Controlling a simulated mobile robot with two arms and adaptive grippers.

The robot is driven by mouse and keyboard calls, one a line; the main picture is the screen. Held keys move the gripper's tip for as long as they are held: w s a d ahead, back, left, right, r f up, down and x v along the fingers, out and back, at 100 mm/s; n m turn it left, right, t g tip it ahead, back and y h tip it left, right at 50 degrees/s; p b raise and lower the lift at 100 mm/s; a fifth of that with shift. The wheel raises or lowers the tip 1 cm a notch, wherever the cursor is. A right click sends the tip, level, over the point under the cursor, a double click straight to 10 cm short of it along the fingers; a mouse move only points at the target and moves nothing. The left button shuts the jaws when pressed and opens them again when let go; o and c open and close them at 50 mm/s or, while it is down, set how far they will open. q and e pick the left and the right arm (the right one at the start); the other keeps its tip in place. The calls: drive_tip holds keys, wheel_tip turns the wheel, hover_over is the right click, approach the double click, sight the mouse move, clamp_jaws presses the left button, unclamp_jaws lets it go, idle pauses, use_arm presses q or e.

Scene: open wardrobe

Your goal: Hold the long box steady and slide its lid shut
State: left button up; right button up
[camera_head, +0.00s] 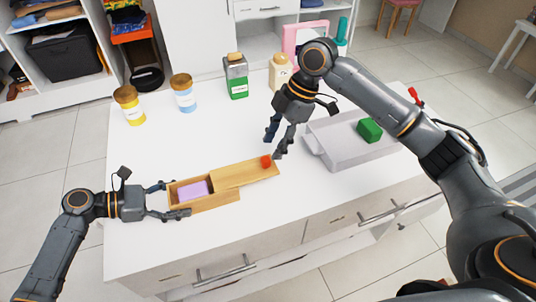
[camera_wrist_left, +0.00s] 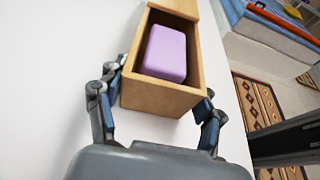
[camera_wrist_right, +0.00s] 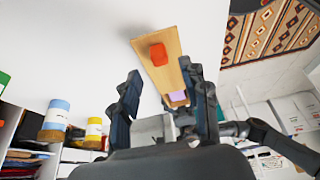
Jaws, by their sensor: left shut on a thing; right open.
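The long wooden box (camera_head: 206,203) lies on the white counter, its left part open with a purple block (camera_head: 195,191) inside. Its lid (camera_head: 243,173) is slid out to the right and bears a red knob (camera_head: 266,161) near its right end. My left gripper (camera_head: 170,199) is shut on the left end of the box; the left wrist view shows its fingers on both sides of the box (camera_wrist_left: 155,97). My right gripper (camera_head: 273,147) is open, above and beside the knob. In the right wrist view the knob (camera_wrist_right: 158,54) is beyond the fingers (camera_wrist_right: 165,95), apart from them.
A grey tray (camera_head: 327,150) with a green block (camera_head: 369,130) stands right of the lid. Jars (camera_head: 130,107) (camera_head: 184,95) and bottles (camera_head: 236,77) (camera_head: 280,72) stand along the back of the counter. The counter between jars and box is clear.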

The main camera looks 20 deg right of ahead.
sight(267, 158)
drive_tip(key=x, duration=0.5)
clamp_jaws()
